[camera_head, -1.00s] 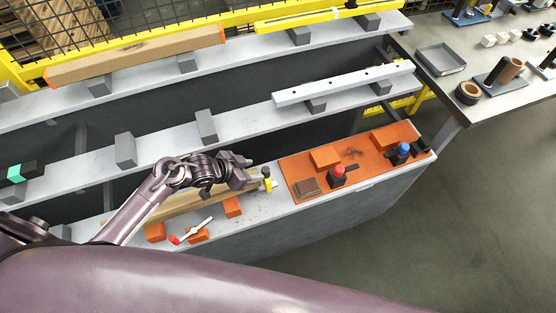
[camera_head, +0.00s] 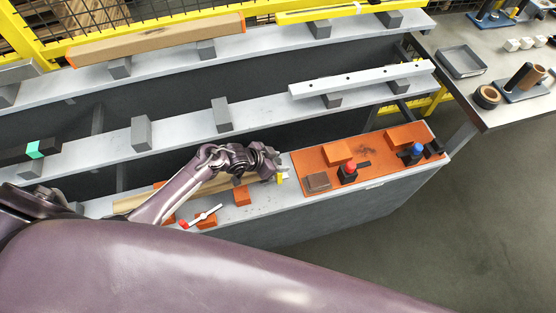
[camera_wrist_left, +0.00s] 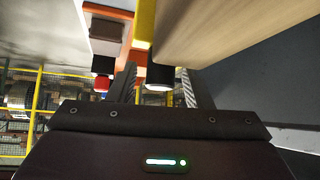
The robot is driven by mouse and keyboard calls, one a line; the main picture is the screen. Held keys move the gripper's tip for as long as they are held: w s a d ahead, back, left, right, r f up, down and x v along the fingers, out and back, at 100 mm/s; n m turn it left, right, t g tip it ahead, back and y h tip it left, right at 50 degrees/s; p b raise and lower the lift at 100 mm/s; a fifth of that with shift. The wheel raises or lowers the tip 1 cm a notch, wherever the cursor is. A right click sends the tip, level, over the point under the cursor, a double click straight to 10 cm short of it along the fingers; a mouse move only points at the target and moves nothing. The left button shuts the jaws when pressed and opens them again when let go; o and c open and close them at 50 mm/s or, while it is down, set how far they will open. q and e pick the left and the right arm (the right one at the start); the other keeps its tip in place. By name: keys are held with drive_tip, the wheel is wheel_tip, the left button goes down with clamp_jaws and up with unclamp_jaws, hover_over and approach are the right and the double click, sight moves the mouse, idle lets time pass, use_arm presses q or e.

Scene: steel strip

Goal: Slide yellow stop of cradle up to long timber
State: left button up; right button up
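The long timber (camera_head: 130,204) is a pale wooden beam lying along the front shelf, partly hidden behind my left arm. Orange cradle blocks (camera_head: 241,195) are beside it. The yellow stop (camera_head: 280,178) is at the timber's right end, mostly hidden by my left gripper (camera_head: 277,158). In the left wrist view the yellow stop (camera_wrist_left: 145,22) is a yellow bar beside the timber (camera_wrist_left: 225,25); I cannot tell whether they touch. My left gripper (camera_wrist_left: 158,78) has its fingers apart, with nothing clearly held, close to the stop. My right gripper is out of view.
A white lever with a red end (camera_head: 203,216) lies at the cradle's front. An orange board (camera_head: 335,181) with a red button (camera_head: 349,168) and a blue button (camera_head: 417,150) is right of the stop. Grey shelves with upright blocks (camera_head: 222,114) stand behind.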

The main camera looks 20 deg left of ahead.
use_arm(q)
clamp_jaws()
drive_tip(key=shift+a, duration=0.15)
drive_tip(key=shift+s+a, duration=0.1)
drive_tip(key=shift+s, duration=0.05)
drive_tip(key=shift+o, duration=0.5)
unclamp_jaws()
drive_tip(key=v, duration=0.6)
drive_tip(key=shift+s+a, duration=0.1)
drive_tip(key=shift+s+a+r, duration=0.25)
drive_tip(key=shift+s+r, duration=0.1)
drive_tip(key=shift+r, duration=0.3)
